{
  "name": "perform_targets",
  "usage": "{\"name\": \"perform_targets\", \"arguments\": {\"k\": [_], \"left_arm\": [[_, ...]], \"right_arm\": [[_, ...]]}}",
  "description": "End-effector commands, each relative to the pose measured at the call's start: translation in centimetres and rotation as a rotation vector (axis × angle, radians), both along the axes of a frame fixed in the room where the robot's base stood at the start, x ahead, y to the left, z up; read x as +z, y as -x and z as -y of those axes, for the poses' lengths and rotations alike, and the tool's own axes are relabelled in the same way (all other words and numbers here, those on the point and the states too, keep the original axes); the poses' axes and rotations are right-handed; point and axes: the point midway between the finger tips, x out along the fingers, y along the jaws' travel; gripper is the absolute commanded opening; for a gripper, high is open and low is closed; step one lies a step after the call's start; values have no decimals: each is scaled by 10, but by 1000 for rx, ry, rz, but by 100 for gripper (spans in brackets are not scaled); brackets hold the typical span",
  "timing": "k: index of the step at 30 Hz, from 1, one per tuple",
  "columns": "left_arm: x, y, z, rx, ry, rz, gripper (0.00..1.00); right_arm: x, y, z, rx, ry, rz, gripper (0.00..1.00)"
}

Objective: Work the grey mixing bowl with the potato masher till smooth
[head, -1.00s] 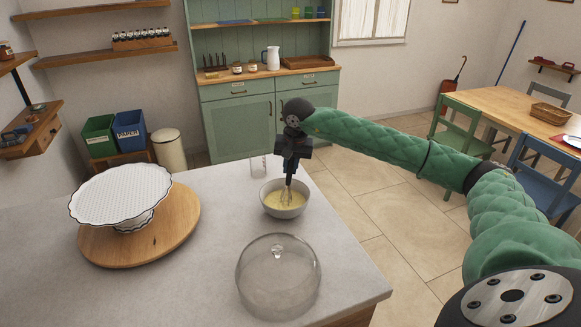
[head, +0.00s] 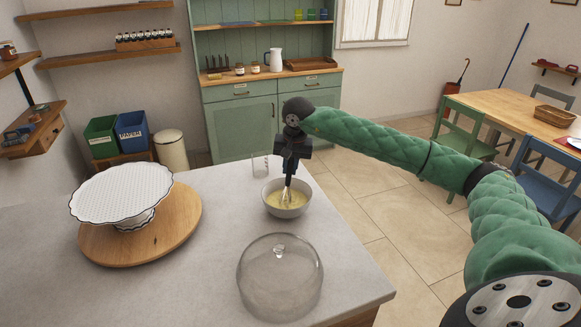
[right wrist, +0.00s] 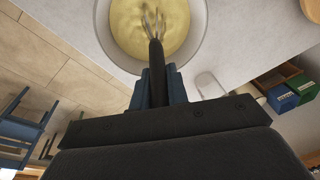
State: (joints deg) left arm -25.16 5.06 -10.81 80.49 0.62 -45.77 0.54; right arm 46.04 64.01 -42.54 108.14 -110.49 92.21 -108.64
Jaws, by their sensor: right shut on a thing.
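The grey mixing bowl (head: 272,205) stands on the countertop near its right edge and holds a pale yellow mix (head: 290,203). My right gripper (head: 290,172) is above the bowl, pointing down, shut on the dark handle of a wire tool (head: 287,191). The tool looks like a whisk with looped wires rather than a potato masher. Its wire end is down in the yellow mix. In the right wrist view the bowl (right wrist: 100,32) is at the top, with the wires (right wrist: 153,24) in the mix and the handle between the jaws (right wrist: 157,85). My left gripper is not in view.
A clear glass (head: 259,165) stands just behind the bowl. A glass dome (head: 280,275) is in front of it. A white cake stand (head: 120,195) sits on a round wooden board (head: 180,225) at the left. The countertop (head: 225,205) between them is clear.

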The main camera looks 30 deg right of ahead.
Motion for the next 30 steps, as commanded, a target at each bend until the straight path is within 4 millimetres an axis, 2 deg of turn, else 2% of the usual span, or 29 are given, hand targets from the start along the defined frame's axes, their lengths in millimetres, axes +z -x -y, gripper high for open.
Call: {"name": "perform_targets", "arguments": {"k": [12, 30], "left_arm": [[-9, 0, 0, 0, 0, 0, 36], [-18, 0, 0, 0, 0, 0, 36]], "right_arm": [[-1, 12, 7, 0, 0, -3, 0], [-1, 3, 20, -1, 1, -1, 0]]}}
